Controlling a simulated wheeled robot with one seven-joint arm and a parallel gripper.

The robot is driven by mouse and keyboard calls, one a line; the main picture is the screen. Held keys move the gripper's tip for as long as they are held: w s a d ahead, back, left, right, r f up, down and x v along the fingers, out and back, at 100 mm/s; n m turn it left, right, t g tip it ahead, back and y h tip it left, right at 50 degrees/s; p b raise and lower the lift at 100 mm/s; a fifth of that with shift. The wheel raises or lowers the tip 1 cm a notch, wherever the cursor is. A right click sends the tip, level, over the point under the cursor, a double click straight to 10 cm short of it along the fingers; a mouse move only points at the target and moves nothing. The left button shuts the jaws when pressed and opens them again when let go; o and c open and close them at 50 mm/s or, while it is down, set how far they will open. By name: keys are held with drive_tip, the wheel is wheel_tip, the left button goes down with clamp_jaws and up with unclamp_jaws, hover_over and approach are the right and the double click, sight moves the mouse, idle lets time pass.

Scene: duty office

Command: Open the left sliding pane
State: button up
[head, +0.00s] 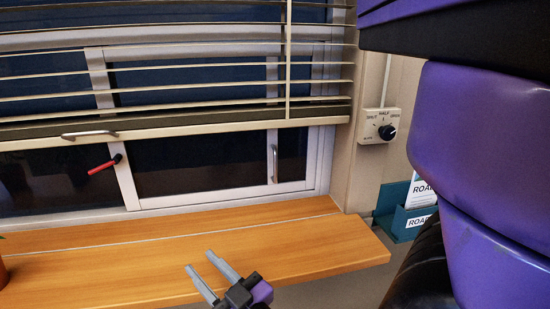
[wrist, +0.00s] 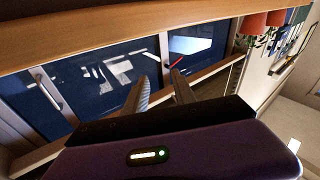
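The left sliding pane (head: 45,185) is dark glass at the left of the window in the head view. A red lever (head: 104,165) sits near the upright frame between the panes, and shows in the wrist view (wrist: 176,63). The right pane (head: 205,165) has an upright metal handle (head: 274,163), also in the wrist view (wrist: 45,87). The panes appear closed; their upper parts are behind the blind. My gripper (head: 201,261) is open and empty, over the sill's front area, apart from the window. Its fingers also show in the wrist view (wrist: 159,74), where the scene appears inverted.
A slatted blind (head: 180,130) with a handle (head: 90,135) on its bottom rail covers the upper window. The wooden sill (head: 180,240) is mostly clear, with a pot (head: 3,275) at its left end. A dial box (head: 378,126) and teal leaflet holder (head: 400,222) are at right.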

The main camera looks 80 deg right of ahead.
sight(275, 164)
drive_tip(key=s+d+r+m+g+h+p, duration=0.1)
drive_tip(key=s+d+r+m+g+h, duration=0.15)
drive_tip(key=d+r, duration=0.4)
drive_tip(key=s+d+r+m+g+h+p, duration=0.1)
drive_tip(key=s+d+r+m+g+h, duration=0.2)
drive_tip(key=d, duration=0.7)
drive_tip(key=s+d+f+m+g, duration=0.1)
drive_tip(key=s+d+m+g, duration=0.4)
drive_tip(key=s+g, duration=0.15)
drive_tip(key=shift+g+h, duration=0.4)
drive_tip(key=shift+h, duration=0.05)
drive_tip(key=shift+w+d+p, duration=0.35)
drive_tip(key=shift+d+p, duration=0.1)
drive_tip(key=shift+d, duration=0.75)
drive_tip(key=shift+w+d+p, duration=0.4)
drive_tip(key=shift+d, duration=0.8)
drive_tip(key=shift+w+d+p, duration=0.35)
drive_tip(key=shift+d+p, duration=0.1)
drive_tip(key=shift+d, duration=0.75)
drive_tip(key=shift+f, duration=0.1)
clamp_jaws()
